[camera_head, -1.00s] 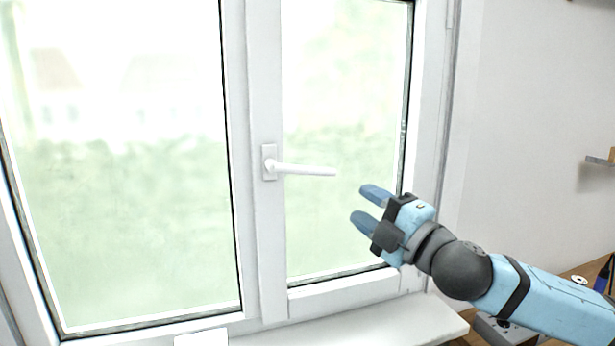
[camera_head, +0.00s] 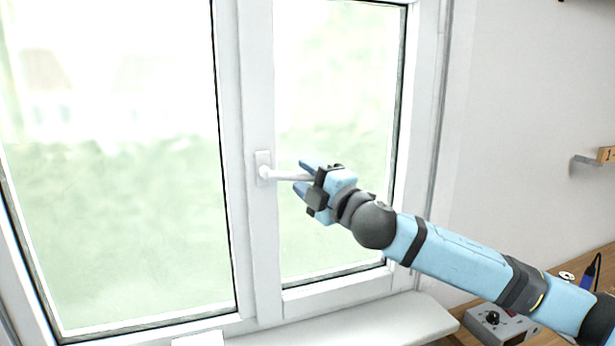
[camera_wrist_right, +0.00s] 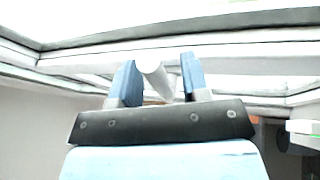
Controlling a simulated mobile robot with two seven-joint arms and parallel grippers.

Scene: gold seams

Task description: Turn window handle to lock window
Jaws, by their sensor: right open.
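The white window handle (camera_head: 285,175) sticks out to the right from its plate on the frame between the two panes, lying about level. My right gripper (camera_head: 303,178) is at the free end of the handle, with one blue finger above and one below it. In the right wrist view the handle (camera_wrist_right: 152,68) lies between the two blue fingers of the open right gripper (camera_wrist_right: 160,80), with a gap beside it. The window sashes (camera_head: 258,250) look closed in the head view. My left gripper is not in view.
A white sill (camera_head: 400,318) runs below the window. A grey box with a black knob (camera_head: 492,318) stands on the wooden table at the lower right, below my right arm. A bracket (camera_head: 586,162) sticks out from the right wall.

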